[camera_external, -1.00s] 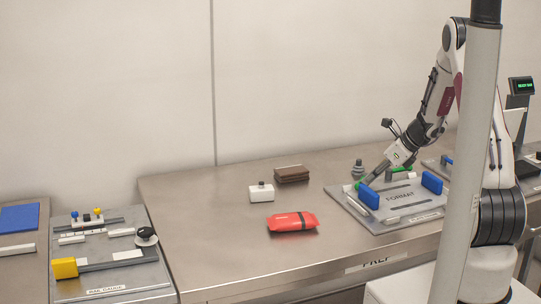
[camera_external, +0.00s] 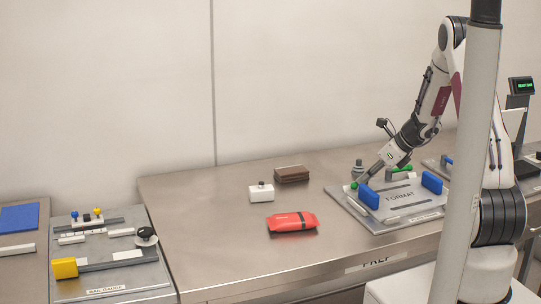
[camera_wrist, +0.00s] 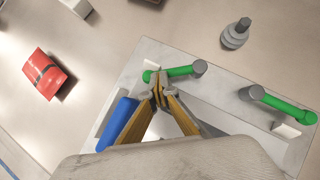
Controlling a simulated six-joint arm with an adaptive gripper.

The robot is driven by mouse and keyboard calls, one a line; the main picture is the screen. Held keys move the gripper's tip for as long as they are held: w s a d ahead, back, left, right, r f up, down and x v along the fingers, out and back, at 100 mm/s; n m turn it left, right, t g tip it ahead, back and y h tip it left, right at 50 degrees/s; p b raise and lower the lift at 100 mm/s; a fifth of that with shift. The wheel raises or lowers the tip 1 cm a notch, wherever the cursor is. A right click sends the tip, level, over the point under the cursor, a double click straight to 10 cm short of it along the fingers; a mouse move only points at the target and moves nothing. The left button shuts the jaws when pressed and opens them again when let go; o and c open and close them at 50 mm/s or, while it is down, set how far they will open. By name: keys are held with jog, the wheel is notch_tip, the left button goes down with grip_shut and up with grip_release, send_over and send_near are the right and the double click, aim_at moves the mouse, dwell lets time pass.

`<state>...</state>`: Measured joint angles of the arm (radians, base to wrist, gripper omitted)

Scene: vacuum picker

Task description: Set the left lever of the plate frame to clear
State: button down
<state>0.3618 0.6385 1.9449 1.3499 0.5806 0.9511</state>
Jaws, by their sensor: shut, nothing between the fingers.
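The plate frame (camera_external: 347,205) is a grey board with a "FORMAT" plate (camera_external: 400,197) and two green levers at its far edge. The left lever (camera_wrist: 180,72) has a grey round pivot at its right end and a green knob (camera_external: 354,186) at its left end. The right lever (camera_wrist: 285,106) slopes away from its own grey pivot. My gripper (camera_wrist: 161,88) is shut and empty, its fingertips beside the left lever near the knob. I cannot tell whether they touch it. In the external view my gripper (camera_external: 362,181) covers most of that lever. No clear marking is readable.
Blue blocks (camera_external: 369,197) (camera_external: 432,183) stand on the frame. A grey stepped weight (camera_wrist: 236,34) stands just behind it. A red pouch (camera_external: 292,222), a white box (camera_external: 261,193) and a brown block (camera_external: 292,174) lie left, with bare bench between.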

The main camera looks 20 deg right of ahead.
jog(key=shift+w+a, duration=0.55)
jog(key=shift+a, duration=0.1)
jog(key=shift+w+a, duration=0.4)
jog(key=shift+w, duration=0.3)
jog(key=shift+r, duration=0.1)
jog(key=v, duration=1.1)
jog(key=shift+s+d+r, duration=0.2)
jog(key=shift+s, duration=0.15)
jog(key=shift+a, duration=0.15)
